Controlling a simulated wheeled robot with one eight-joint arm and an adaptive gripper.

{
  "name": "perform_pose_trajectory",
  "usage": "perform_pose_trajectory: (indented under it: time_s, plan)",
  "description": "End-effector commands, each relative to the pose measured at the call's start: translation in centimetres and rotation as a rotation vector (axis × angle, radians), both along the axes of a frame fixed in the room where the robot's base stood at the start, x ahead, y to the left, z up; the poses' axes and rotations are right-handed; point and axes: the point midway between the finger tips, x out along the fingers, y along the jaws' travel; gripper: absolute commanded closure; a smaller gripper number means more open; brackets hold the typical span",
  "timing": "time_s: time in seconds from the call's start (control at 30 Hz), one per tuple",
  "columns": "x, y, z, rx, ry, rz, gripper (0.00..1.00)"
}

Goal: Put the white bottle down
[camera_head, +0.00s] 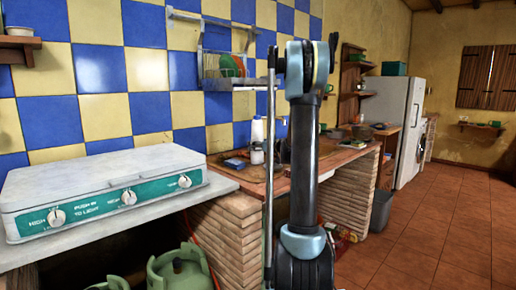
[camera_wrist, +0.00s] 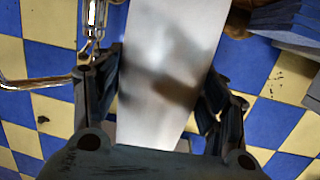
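In the wrist view the white bottle (camera_wrist: 170,60) fills the space between the two fingers of my gripper (camera_wrist: 163,95). Both fingers lie against its sides, and its ends run out of clear sight. In the head view a white bottle (camera_head: 258,130) shows above the counter (camera_head: 222,165), just left of my upright arm link. I cannot tell for certain that it is the same one. My gripper is mostly hidden behind my arm there, so the gap between bottle and counter is unclear.
A metal tap (camera_wrist: 92,30) is close to the left finger in the wrist view. A dish rack (camera_head: 228,68) hangs on the tiled wall. A white stove (camera_head: 100,180) stands at left.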

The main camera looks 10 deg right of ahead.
Motion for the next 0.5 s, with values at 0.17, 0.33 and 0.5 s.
perform_pose_trajectory:
  time_s: [0.17,0.33,0.5]
  plan:
    - [0.01,-0.02,0.0,0.0,0.0,0.0,0.14]
    - [0.01,-0.05,0.0,0.0,0.0,-0.001,0.14]
    - [-0.04,-0.15,0.12,0.0,0.0,-0.001,0.14]
